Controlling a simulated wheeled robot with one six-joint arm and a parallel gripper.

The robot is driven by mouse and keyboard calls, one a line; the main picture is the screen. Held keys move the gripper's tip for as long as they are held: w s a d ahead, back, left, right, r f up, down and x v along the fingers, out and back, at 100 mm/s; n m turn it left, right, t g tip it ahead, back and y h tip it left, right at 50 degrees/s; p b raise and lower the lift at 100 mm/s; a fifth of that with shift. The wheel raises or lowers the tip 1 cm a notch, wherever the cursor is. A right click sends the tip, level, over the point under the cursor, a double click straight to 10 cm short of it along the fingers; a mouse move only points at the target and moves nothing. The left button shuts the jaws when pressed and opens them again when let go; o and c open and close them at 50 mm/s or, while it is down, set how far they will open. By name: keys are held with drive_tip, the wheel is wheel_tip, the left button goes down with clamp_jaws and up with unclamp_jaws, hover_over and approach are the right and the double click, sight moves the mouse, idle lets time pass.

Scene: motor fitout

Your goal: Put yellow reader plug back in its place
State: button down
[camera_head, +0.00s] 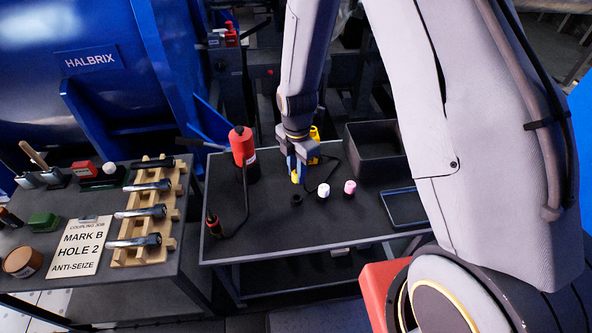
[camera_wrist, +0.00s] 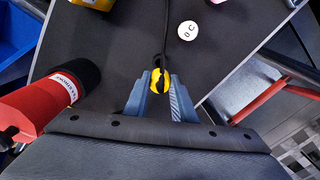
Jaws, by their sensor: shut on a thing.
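The yellow reader plug (camera_head: 295,178) is held between the fingertips of my gripper (camera_head: 293,168), above the dark table at the centre of the head view. In the wrist view the plug (camera_wrist: 159,80), yellow with black marks, sits between the two blue-grey fingers (camera_wrist: 159,98), and a black cable runs away from it. A yellow body, probably the reader (camera_head: 314,143), stands just behind my gripper in the head view, partly hidden. A small black round piece (camera_head: 297,199) is on the table just below the plug; I cannot tell whether it is a socket.
A red and black cylinder (camera_head: 243,147) stands close left of my gripper. White-topped (camera_head: 323,190) and pink-topped (camera_head: 350,187) pieces stand to the right. A black open bin (camera_head: 376,150) and a tray (camera_head: 403,207) are further right. The table front (camera_head: 270,225) is mostly clear.

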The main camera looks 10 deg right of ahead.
sight(296, 184)
drive_tip(key=shift+r, duration=0.1)
drive_tip(key=shift+f+b, duration=1.5)
drive_tip(key=shift+f, duration=1.45)
drive_tip(key=shift+f+b, duration=0.55)
drive_tip(key=shift+f, duration=1)
drive_tip(key=c, duration=1.4)
unclamp_jaws()
wheel_tip(296, 184, up, 6)
drive_tip(key=shift+r+b, duration=0.1)
drive_tip(key=shift+b, duration=0.3)
drive_tip(key=shift+r, duration=0.8)
